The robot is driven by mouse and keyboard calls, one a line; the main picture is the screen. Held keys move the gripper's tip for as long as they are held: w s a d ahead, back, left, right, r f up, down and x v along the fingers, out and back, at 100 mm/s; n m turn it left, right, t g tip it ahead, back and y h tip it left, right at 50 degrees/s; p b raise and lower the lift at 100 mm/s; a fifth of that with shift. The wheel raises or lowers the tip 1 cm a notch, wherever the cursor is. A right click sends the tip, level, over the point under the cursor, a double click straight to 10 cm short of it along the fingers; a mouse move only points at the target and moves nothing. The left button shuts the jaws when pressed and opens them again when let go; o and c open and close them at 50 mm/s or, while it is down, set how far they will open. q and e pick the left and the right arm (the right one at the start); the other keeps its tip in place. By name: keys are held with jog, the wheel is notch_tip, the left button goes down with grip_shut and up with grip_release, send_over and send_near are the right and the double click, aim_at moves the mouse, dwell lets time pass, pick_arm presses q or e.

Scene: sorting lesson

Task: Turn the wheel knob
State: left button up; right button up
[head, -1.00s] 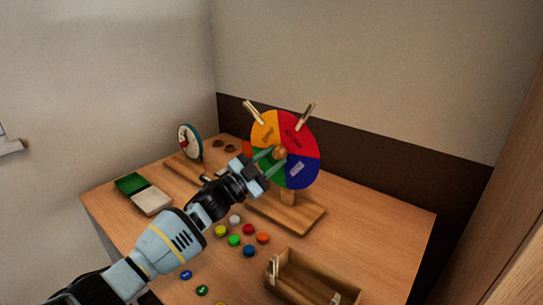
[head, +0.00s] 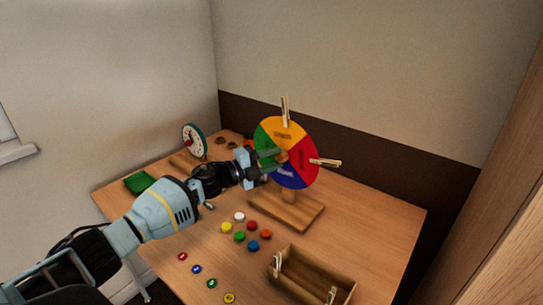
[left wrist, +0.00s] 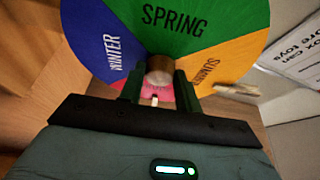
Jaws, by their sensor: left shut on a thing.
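The season wheel (head: 299,170) stands upright on a wooden stand (head: 286,211), with green, orange, red and blue sections. One clothespin (head: 285,110) points up from its top rim and another clothespin (head: 326,162) sticks out to the right. My left gripper (head: 272,159) reaches in from the left and is shut on the round wooden knob (head: 282,156) at the wheel's middle. In the left wrist view the knob (left wrist: 159,70) sits between the two fingers, with the wheel (left wrist: 175,30) behind it reading SPRING, WINTER and SUMMER. My right gripper is not in view.
Several coloured discs (head: 252,245) lie on the table in front of the stand. A wooden box (head: 310,275) with clothespins is at the front right. A toy clock (head: 194,141) and a green tray (head: 139,182) are at the left.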

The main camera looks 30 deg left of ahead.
pick_arm(q)
jog(key=shift+r+m+p, duration=0.15)
jog(key=shift+m+p, duration=0.15)
jog(key=shift+m, duration=0.2)
jog(key=o, duration=1)
jog(key=shift+g, duration=0.3)
jog(key=shift+v, duration=3.9)
